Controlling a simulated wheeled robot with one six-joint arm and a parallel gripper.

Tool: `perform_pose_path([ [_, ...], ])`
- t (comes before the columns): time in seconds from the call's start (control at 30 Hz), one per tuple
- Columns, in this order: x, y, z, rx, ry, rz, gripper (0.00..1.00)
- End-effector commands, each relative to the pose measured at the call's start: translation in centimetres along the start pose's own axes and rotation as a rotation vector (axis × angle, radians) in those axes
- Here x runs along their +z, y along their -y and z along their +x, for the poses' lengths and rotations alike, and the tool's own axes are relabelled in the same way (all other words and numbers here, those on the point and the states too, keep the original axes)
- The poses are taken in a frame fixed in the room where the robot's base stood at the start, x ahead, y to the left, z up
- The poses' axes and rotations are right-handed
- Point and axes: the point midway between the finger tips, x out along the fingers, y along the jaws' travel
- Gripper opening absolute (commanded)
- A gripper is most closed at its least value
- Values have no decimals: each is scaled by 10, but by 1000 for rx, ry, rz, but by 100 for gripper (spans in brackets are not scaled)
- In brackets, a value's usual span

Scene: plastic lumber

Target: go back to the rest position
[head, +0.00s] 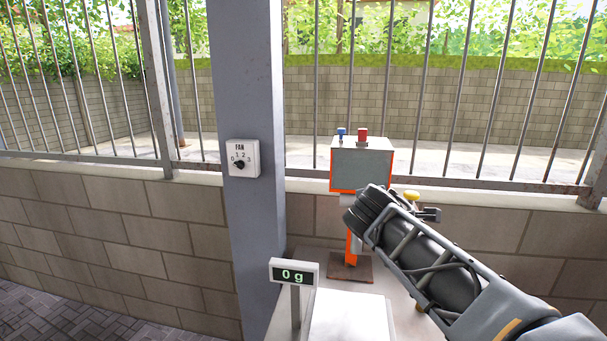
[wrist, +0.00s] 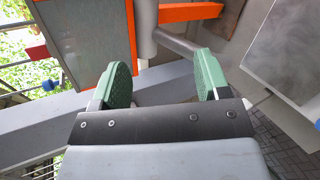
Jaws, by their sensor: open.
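My gripper (wrist: 164,85) shows in the wrist view with its two green pads well apart and nothing between them. In the head view my arm reaches in from the lower right. Its end is in front of the right side of an orange-framed box (head: 360,168). The box has a grey front panel and stands on an orange post. A blue knob (head: 341,134) and a red knob (head: 362,134) are on its top. A yellow knob (head: 412,195) shows just behind my arm's end. Part of the box's lower right is hidden by my arm.
A scale display (head: 293,273) reading "0 g" stands beside a pale scale plate (head: 349,318) on the table. A fan dial (head: 242,159) is on the grey pillar (head: 246,60). A block wall (head: 120,225) with a metal railing runs behind. Paved floor is at lower left.

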Motion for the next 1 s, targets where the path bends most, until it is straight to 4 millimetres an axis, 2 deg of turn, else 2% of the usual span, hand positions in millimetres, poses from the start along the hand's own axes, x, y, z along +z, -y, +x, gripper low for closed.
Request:
perform_pose_path([
  [0.03, 0, 32, 0, -98, -4, 183, 69],
  [0.2, -6, 136, -14, -434, 71, 792, 69],
  [0.3, -12, 186, -31, -599, 154, 1068, 69],
  [0.4, -18, 226, -48, -733, 236, 1273, 69],
  [0.5, -22, 254, -64, -830, 293, 1401, 69],
  [0.63, -19, 274, -76, -877, 314, 1471, 69],
  [1.0, -11, 270, -77, -850, 312, 1493, 69],
])
